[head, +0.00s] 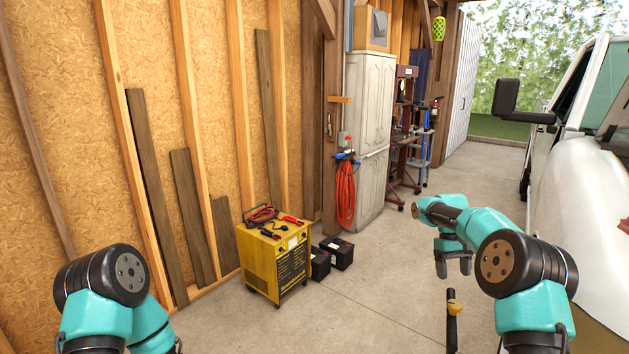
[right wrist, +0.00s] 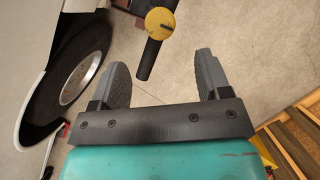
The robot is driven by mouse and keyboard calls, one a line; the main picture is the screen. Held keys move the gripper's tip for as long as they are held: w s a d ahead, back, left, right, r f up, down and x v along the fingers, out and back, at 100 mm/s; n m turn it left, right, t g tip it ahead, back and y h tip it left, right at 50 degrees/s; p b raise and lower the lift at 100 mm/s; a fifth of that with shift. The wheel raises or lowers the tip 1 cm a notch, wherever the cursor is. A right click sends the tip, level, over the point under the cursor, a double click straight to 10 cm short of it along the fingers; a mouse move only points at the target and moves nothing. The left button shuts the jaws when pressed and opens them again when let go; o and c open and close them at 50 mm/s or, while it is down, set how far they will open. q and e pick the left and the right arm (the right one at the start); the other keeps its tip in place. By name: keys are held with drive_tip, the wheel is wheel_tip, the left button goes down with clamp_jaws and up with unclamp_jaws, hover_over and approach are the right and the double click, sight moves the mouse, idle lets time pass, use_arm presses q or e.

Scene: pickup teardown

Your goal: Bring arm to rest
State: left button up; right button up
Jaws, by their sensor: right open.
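My right arm reaches in from the right in the head view. Its gripper (head: 453,265) points down over the concrete floor, beside the white vehicle. In the right wrist view the two fingers of this gripper (right wrist: 164,80) stand wide apart with nothing between them.
A white vehicle (head: 590,190) stands on the right; its wheel (right wrist: 85,75) shows in the right wrist view. A yellow charger (head: 272,262) with cables and black batteries (head: 337,252) stand by the wooden wall. A white cabinet (head: 370,130) and red hose (head: 345,195) are behind. Middle floor is clear.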

sight(455, 303)
drive_tip(key=x, duration=0.9)
drive_tip(key=shift+s+f, duration=0.1)
drive_tip(key=shift+f, duration=0.1)
drive_tip(key=n+h, duration=0.1)
drive_tip(key=n, duration=0.2)
drive_tip(key=n+t+h, duration=0.1)
drive_tip(key=n, duration=0.2)
drive_tip(key=shift+a+r, duration=0.1)
